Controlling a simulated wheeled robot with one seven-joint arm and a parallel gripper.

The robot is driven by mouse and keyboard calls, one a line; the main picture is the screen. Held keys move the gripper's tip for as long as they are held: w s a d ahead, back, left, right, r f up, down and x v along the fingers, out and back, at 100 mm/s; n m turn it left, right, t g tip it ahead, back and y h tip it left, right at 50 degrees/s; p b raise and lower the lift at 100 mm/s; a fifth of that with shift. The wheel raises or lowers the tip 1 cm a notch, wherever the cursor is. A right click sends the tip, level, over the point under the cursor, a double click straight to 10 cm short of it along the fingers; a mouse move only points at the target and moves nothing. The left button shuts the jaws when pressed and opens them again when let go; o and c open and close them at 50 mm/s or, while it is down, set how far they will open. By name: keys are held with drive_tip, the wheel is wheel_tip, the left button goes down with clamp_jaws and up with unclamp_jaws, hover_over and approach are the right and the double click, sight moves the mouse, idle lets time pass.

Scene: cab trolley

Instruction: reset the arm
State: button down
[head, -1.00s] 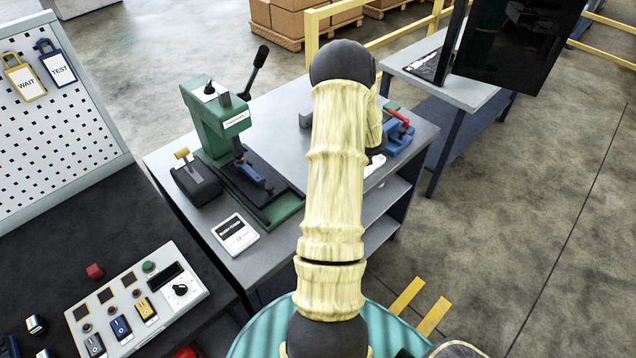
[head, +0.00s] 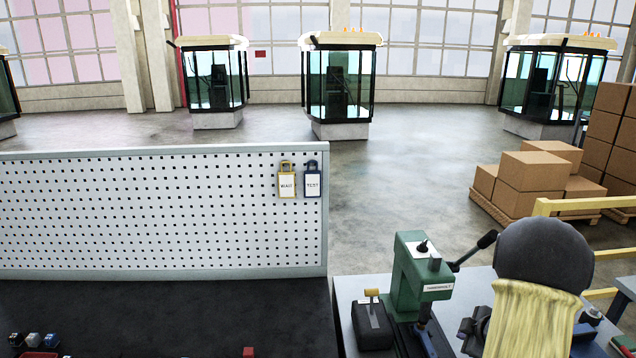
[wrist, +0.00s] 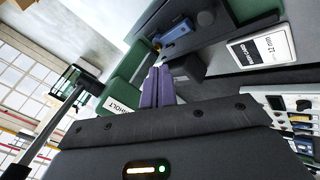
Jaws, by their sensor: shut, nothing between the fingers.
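My gripper (wrist: 158,88) shows only in the wrist view, as two purple fingers side by side, shut with nothing between them. They point toward a green press (wrist: 125,80), which lies on its side in that tilted picture. I cannot tell whether the fingers touch anything. In the head view my arm, in its pale yellow sleeve, rises at the lower right and hides part of the bench behind it. The green press also shows there (head: 408,275), left of my arm, standing on a grey bench (head: 350,290).
A white card (wrist: 262,50) and a control panel (wrist: 300,105) show at the right of the wrist view. In the head view a pegboard (head: 150,215) with two tags stands at left behind a dark worktop (head: 170,310). Cartons (head: 535,170) stand at right. Open floor lies beyond.

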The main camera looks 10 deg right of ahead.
drive_tip(key=s+a+r+m+g+h, duration=0.1)
drive_tip(key=a+r+m, duration=0.2)
drive_tip(key=a, duration=0.4)
drive_tip(key=s+a+r+m+g+h, duration=0.1)
drive_tip(key=a+r+m, duration=0.2)
drive_tip(key=a, duration=0.4)
drive_tip(key=s+a+m+g+y, duration=0.2)
drive_tip(key=s+a+m+g, duration=0.1)
drive_tip(key=s+a, duration=1)
drive_tip(key=shift+s+a+r+m+y, duration=0.15)
drive_tip(key=shift+s+a+m+y, duration=0.15)
drive_tip(key=shift+a+m, duration=0.65)
drive_tip(key=shift+w+a, duration=0.1)
drive_tip(key=shift+a, duration=0.05)
